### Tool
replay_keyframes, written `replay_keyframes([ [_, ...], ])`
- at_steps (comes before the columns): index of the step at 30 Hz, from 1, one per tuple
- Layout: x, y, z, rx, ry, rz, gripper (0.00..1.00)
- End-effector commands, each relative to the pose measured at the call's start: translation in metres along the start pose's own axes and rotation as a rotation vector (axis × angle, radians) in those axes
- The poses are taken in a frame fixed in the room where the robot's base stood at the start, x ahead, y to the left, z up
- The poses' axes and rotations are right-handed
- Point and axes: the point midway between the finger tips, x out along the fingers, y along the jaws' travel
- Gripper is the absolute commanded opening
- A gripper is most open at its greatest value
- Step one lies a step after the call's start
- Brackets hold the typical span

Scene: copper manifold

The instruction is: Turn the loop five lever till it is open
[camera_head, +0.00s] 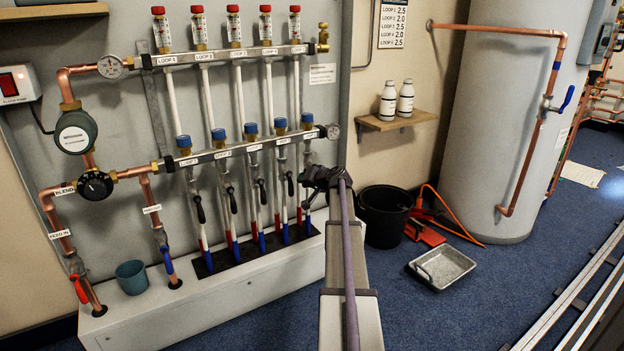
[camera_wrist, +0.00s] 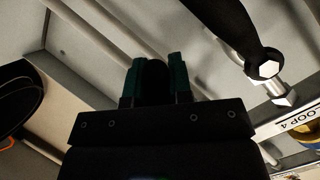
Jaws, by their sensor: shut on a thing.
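The copper manifold's lower bar (camera_head: 235,150) carries a row of black levers under blue caps. The loop five branch is at its right end, with its blue cap (camera_head: 307,118) in view. My gripper (camera_head: 316,184) is at this branch and hides its lever in the head view. In the wrist view my gripper's green-padded fingers (camera_wrist: 153,78) are closed around a dark piece (camera_wrist: 152,72), the loop five lever by its place. The lever's angle cannot be told. The loop four lever (camera_wrist: 225,28) is beside the fingers, above the LOOP 4 label (camera_wrist: 300,122).
The loop four lever also shows just left of my gripper in the head view (camera_head: 290,183). A white plinth (camera_head: 250,280) is below. A black bucket (camera_head: 385,215) and a grey tray (camera_head: 443,268) are on the floor to the right. A shelf (camera_head: 398,121) holds two bottles.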

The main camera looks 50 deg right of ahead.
Motion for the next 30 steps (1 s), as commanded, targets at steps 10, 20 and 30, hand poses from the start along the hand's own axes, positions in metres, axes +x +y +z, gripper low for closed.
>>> replay_keyframes([
  [10, 0.0, 0.0099, -0.0013, -0.158, 0.025, 0.067, 0.0],
  [20, 0.0, 0.012, -0.0023, -0.195, 0.031, 0.083, 0.0],
  [30, 0.0001, 0.0119, -0.0024, -0.195, 0.031, 0.082, 0.27],
])
